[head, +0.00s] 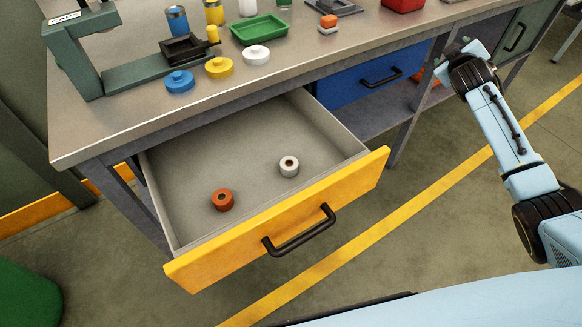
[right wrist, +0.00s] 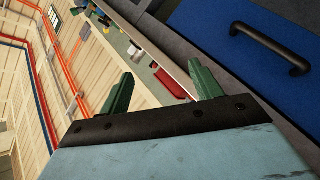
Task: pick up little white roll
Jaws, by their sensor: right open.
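The little white roll (head: 289,166) stands in the open yellow-fronted drawer (head: 300,222), right of the middle, with a brown core showing on top. A similar orange-red roll (head: 222,200) stands to its left in the same drawer. My right gripper (right wrist: 160,88) shows two green fingers spread apart with nothing between them. In the head view my right arm is raised at the right, beside the bench and well away from the drawer; its fingertips are hard to make out there. My left gripper is not in view.
The workbench (head: 130,122) carries a green press (head: 85,50), blue (head: 179,82), yellow (head: 219,67) and white (head: 256,54) round pieces, a green tray (head: 259,29) and a red bin (head: 403,3). A shut blue drawer (head: 352,88) sits right of the open one. The drawer handle (head: 300,232) juts forward.

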